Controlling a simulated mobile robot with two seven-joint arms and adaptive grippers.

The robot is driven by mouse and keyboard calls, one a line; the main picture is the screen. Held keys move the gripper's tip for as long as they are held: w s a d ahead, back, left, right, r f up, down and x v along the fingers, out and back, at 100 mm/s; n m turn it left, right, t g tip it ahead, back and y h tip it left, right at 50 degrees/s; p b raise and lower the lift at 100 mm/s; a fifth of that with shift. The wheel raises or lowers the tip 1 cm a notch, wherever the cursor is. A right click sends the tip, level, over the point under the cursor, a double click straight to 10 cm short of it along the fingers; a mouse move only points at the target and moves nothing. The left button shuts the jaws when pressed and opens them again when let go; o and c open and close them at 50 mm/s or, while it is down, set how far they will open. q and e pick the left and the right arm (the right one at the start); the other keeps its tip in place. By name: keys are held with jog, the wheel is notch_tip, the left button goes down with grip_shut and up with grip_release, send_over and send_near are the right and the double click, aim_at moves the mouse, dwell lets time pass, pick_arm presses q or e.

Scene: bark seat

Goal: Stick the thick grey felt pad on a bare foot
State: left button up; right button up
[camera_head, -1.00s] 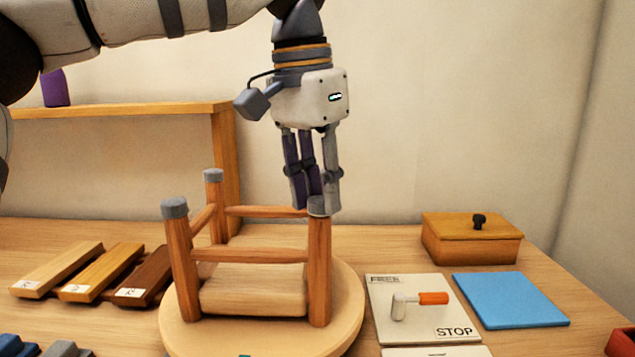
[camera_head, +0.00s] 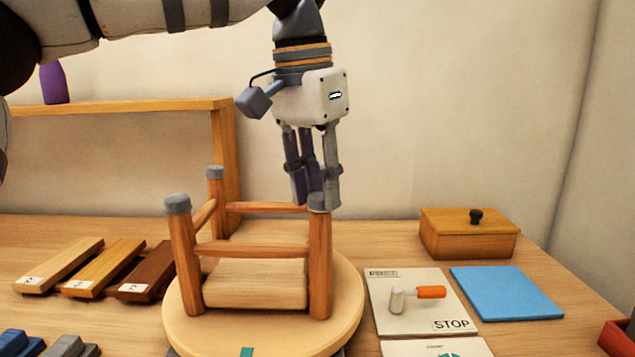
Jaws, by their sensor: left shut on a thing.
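A wooden stool (camera_head: 263,249) stands upside down on a round turntable (camera_head: 349,310), legs up. Grey caps top the front left leg (camera_head: 178,204) and the back left leg (camera_head: 215,172). My left gripper (camera_head: 317,203) points down at the top of the front right leg (camera_head: 320,262), its fingers shut. A grey felt pad (camera_head: 319,202) shows there at the fingertips, on or right at the leg's end; the fingers partly crowd it, so full seating is unclear. The back right leg is hidden behind the gripper and front leg. My right gripper is out of view.
Several wooden strips (camera_head: 92,269) lie at left, with blue and grey blocks (camera_head: 70,347) below. At right are a FREE/STOP board with an orange-handled lever (camera_head: 420,293), a blue mat (camera_head: 506,293), a lidded wooden box (camera_head: 469,235) and a red tray (camera_head: 617,339). A shelf stands behind.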

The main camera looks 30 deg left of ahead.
aim_at(318, 196)
pick_arm(q)
jog(key=shift+f, duration=0.25)
jog(key=o, duration=1.1)
jog(key=shift+r, duration=3.45)
